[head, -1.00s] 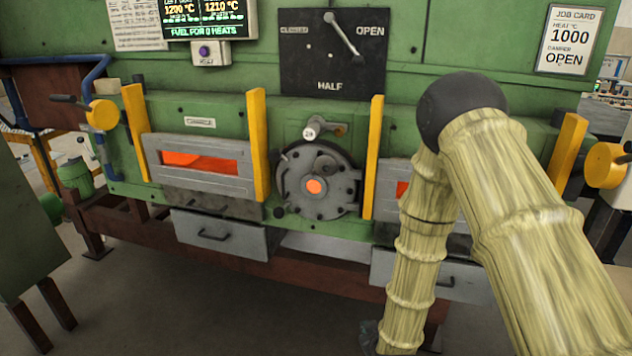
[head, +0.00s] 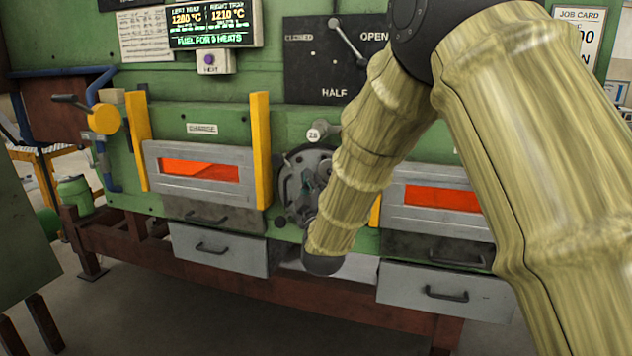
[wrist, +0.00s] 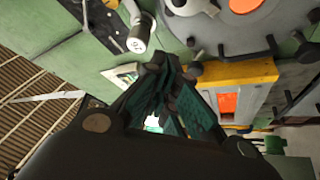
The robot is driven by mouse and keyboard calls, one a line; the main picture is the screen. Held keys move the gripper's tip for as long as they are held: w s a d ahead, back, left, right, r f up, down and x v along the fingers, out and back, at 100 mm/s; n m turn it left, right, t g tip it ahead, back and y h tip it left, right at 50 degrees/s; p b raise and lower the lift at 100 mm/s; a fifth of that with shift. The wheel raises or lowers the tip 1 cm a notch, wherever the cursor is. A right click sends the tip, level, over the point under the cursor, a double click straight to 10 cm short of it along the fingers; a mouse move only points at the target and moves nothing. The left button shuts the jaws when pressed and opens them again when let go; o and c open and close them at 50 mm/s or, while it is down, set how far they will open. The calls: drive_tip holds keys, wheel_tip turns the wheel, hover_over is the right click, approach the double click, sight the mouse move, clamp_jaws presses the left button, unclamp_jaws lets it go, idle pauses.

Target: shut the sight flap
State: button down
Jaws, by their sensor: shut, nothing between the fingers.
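The round grey sight port (head: 296,165) is set in the green furnace front, between the two glowing slots. My arm now hides most of it in the head view. In the wrist view its dark grey plate (wrist: 225,38) shows at the top, with an uncovered orange hole (wrist: 243,4). A grey piece (wrist: 190,8), which looks like the sight flap, lies beside the hole, off it. My gripper (wrist: 170,62) is shut and empty, its tips close to the plate's edge. I cannot tell whether they touch it.
Yellow upright bars (head: 260,148) stand out from the furnace front beside the port. Drawers (head: 218,247) with handles are below. A damper lever (head: 347,40) is above. Floor in front is clear.

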sight(320, 169)
drive_tip(key=shift+w+d+r+p, duration=0.1)
drive_tip(key=shift+w+d+p, duration=0.2)
drive_tip(key=shift+w, duration=1.1)
drive_tip(key=shift+w+d+f+p, duration=0.1)
drive_tip(key=shift+w+d+p, duration=0.2)
drive_tip(key=shift+w, duration=1.15)
drive_tip(key=shift+w+d+r+p, duration=0.1)
drive_tip(key=shift+w+d+p, duration=0.2)
drive_tip(key=shift+w, duration=1.1)
